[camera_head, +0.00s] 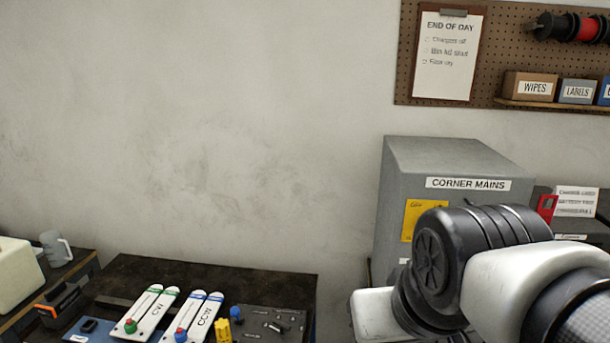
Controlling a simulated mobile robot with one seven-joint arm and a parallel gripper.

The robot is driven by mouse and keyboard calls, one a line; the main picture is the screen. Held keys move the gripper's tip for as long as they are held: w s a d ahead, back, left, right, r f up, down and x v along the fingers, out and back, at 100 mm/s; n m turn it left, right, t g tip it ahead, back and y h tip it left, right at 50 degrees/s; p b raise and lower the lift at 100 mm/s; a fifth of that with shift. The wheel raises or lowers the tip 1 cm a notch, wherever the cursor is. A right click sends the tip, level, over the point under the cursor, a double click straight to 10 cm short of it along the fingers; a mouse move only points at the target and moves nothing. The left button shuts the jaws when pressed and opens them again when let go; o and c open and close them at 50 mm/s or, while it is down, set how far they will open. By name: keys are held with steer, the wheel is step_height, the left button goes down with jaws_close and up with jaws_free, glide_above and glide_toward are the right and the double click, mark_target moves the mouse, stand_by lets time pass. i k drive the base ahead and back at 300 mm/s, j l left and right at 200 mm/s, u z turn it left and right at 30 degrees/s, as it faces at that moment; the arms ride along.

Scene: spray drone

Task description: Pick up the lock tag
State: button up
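I cannot make out for certain which thing is the lock tag. A small red piece with a pale middle (546,207) stands at the right, beside the grey cabinet labelled CORNER MAINS (410,170), and may be it. A yellow label (409,219) is on the cabinet's front, partly hidden by my arm. My arm's black and white links fill the lower right. My gripper is out of view, so its opening and anything in it are hidden.
A side table at left has a grey mug (55,248). A pegboard (408,50) with a shelf of boxes hangs upper right.

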mark_target(546, 215)
steer(key=l+z, duration=0.15)
steer(key=z, duration=1.25)
steer(key=l+u, duration=0.1)
steer(key=l, duration=0.15)
steer(key=k+l+u, duration=0.1)
steer(key=l+u, duration=0.3)
steer(key=l, duration=0.65)
